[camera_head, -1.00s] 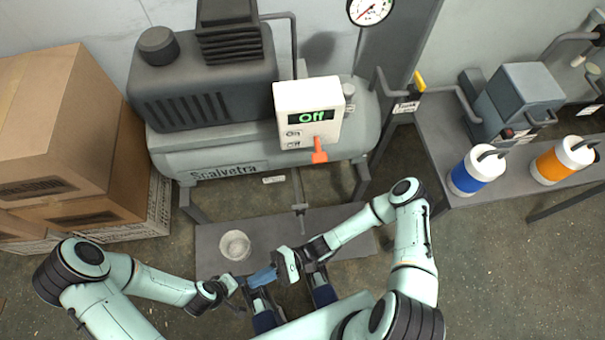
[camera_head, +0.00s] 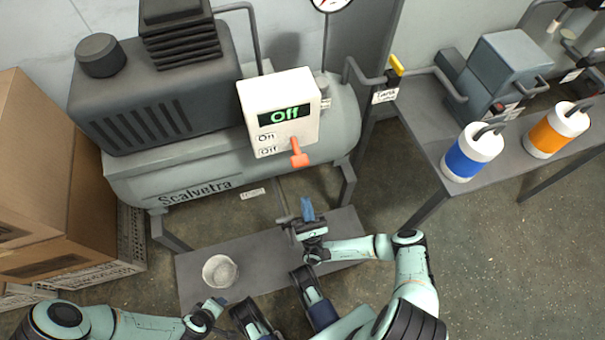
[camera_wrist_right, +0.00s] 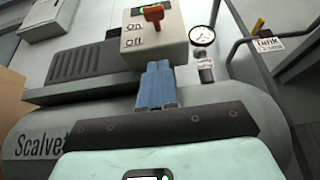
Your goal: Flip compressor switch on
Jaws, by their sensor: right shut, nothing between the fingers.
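The compressor (camera_head: 165,165) is a grey tank with a dark motor block on top. Its white switch box (camera_head: 305,100) shows a green "Off" on a dark display, with "On" and "Off" labels below. The orange-red switch lever (camera_head: 299,158) hangs down at the "Off" side. My right gripper (camera_head: 307,203) is shut and empty, with blue fingers, in front of and below the box. In the right wrist view the fingers (camera_wrist_right: 156,85) point at the box, below the lever (camera_wrist_right: 153,14), apart from it. My left gripper (camera_head: 216,304) is at the bottom, its jaws too small to judge.
Cardboard boxes (camera_head: 50,190) are stacked at the left. A bucket (camera_head: 220,271) stands on a grey platform (camera_head: 265,262) below the tank. A bench (camera_head: 425,130) with blue-banded (camera_head: 470,155) and orange-banded (camera_head: 556,132) canisters is at the right. A yellow-handled valve (camera_head: 396,66) is right of the box.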

